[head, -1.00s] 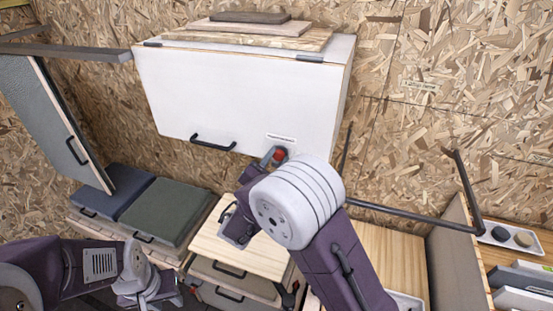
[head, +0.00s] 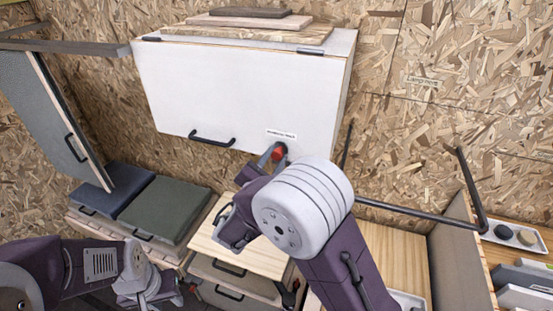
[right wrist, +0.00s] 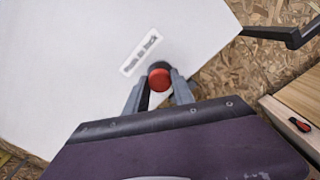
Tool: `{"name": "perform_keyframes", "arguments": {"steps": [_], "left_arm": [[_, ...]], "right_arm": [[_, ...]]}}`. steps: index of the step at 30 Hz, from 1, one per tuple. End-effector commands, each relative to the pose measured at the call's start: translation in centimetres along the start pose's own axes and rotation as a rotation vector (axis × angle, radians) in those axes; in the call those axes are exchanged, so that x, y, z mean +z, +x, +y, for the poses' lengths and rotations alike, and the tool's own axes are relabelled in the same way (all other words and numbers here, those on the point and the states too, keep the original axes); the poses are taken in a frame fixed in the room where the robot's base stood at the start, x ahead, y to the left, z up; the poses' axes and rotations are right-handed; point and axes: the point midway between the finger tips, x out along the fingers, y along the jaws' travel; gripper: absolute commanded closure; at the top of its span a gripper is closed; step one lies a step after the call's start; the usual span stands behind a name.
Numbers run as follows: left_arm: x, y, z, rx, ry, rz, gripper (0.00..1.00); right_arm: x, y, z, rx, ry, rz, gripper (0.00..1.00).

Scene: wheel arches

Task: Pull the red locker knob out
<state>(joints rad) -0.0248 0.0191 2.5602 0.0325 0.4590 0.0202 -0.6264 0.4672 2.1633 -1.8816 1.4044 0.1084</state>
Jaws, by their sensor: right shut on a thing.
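The red locker knob (head: 278,153) sits on the lower right part of the white locker door (head: 235,95), under a small label. In the right wrist view the knob (right wrist: 159,77) is round and red with a dark base. My right gripper (head: 272,156) is at the knob, its two grey fingers on either side and shut on it; they also show in the right wrist view (right wrist: 158,92). My left gripper (head: 165,296) is low at the left, away from the locker, and its fingers are not clear.
A black handle (head: 212,139) is on the locker's lower edge. Wooden boards (head: 250,25) lie on top. A grey door (head: 50,115) hangs open at left. Cushions (head: 160,209) and a wooden drawer unit (head: 245,250) stand below. A dark rail (head: 415,210) runs at right.

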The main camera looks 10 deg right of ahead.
Motion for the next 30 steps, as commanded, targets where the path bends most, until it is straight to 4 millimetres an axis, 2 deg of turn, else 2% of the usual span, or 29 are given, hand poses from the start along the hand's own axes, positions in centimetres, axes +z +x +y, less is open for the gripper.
{"name": "perform_keyframes", "arguments": {"steps": [4,5,7,16,19,30], "left_arm": [[0.0,-0.1,0.0,0.000,0.000,0.000,0.64],[0.0,-0.1,0.0,0.000,0.000,0.000,0.64],[0.0,-0.2,0.0,0.000,0.000,0.000,0.64],[0.0,-0.1,0.0,0.000,0.000,0.001,0.64],[0.0,0.3,0.0,0.000,0.000,0.001,0.64],[0.3,2.9,-0.1,0.000,0.000,0.000,0.64]], "right_arm": [[0.1,0.0,0.0,-0.002,-0.003,0.000,1.00],[0.1,0.0,0.0,-0.002,-0.003,0.000,0.68],[0.0,0.0,-0.1,-0.002,-0.003,0.000,0.48],[0.0,0.0,-0.1,-0.002,-0.003,0.002,0.48],[-0.2,-0.7,-0.1,0.000,-0.001,0.003,0.48],[-0.2,-7.9,-0.1,0.002,-0.001,0.003,0.48]]}}
